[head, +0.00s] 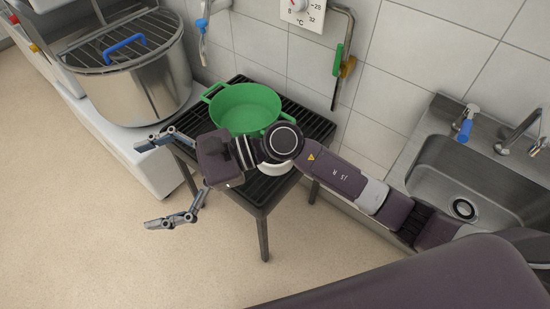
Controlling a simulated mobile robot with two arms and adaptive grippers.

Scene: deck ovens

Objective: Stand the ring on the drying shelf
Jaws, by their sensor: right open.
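My right gripper (143,186) is wide open and empty. Its two fingers point left, above the floor just left of the black slatted shelf (260,190). The low, table-like slatted shelf stands against the tiled wall. A white, rounded thing (274,169) on it is mostly hidden by my right arm; I cannot tell whether it is the ring. No other ring shows. My left gripper is not in view.
A green two-handled pot (245,106) stands on the back of the shelf, close to my right arm. A large steel mixing bowl (140,90) with a wire guard is at left. A steel sink (470,180) is at right. The floor at lower left is clear.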

